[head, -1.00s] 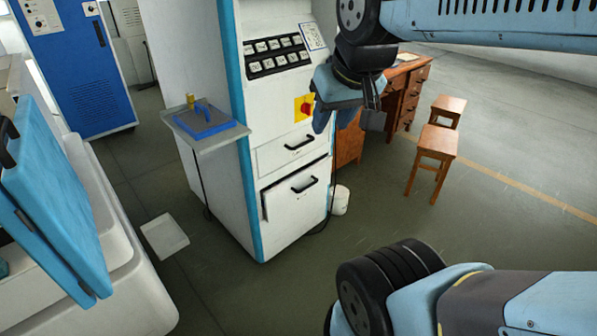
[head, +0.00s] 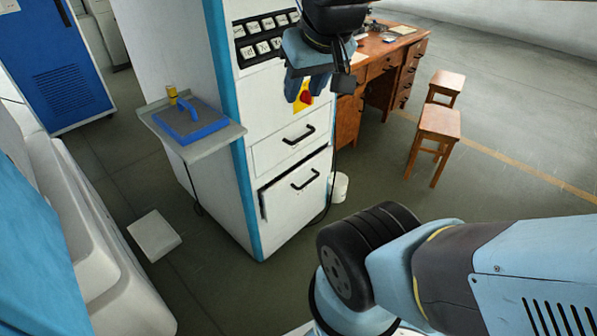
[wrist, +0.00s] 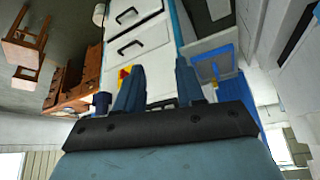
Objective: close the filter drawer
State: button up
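The white control cabinet with a blue edge stripe has two drawers on its front. The lower drawer (head: 287,197) stands slightly out, with a dark gap along its top and left side. The upper drawer (head: 277,149) looks flush. Each has a black bar handle; the lower drawer's front also shows in the wrist view (wrist: 128,27). No label shows which is the filter drawer. My gripper (head: 302,92) is above both drawers, in front of the red knob on its yellow plate. Its two blue fingers (wrist: 158,78) are apart in the wrist view, with nothing between them.
A grey side shelf (head: 222,139) with a blue tool (head: 190,124) juts from the cabinet's left. A white bucket (head: 340,187) stands by the cabinet. Floor before the drawers is open.

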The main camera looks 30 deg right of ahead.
jog(key=shift+w, duration=0.1)
jog(key=w+d+f+m+g+y, duration=0.25)
jog(key=w+f+g+y, duration=0.45)
jog(key=w+f, duration=1.05)
jog(key=w+d+f+m+t+y, duration=0.25)
jog(key=w+d+f+t, duration=0.2)
jog(key=f, duration=0.35)
jog(key=w+d+f+m+t+y, duration=0.1)
jog(key=w+d+f+t+y, duration=0.25)
jog(key=d+f, duration=0.3)
jog(key=s+d+f+m+t+h, duration=0.1)
jog(key=d+f+m+t+h, duration=0.2)
jog(key=f, duration=0.7)
jog(key=d+f+m+t+h, duration=0.1)
jog(key=d+f+m+t, duration=0.25)
jog(key=d+f, duration=0.4)
jog(key=m+t+h, duration=0.2)
jog(key=h, duration=0.2)
send_near(309, 180)
jog(key=shift+n+g, duration=0.25)
jog(key=x, duration=1)
jog(key=shift+a+f, duration=0.1)
jog(key=shift+f, duration=0.15)
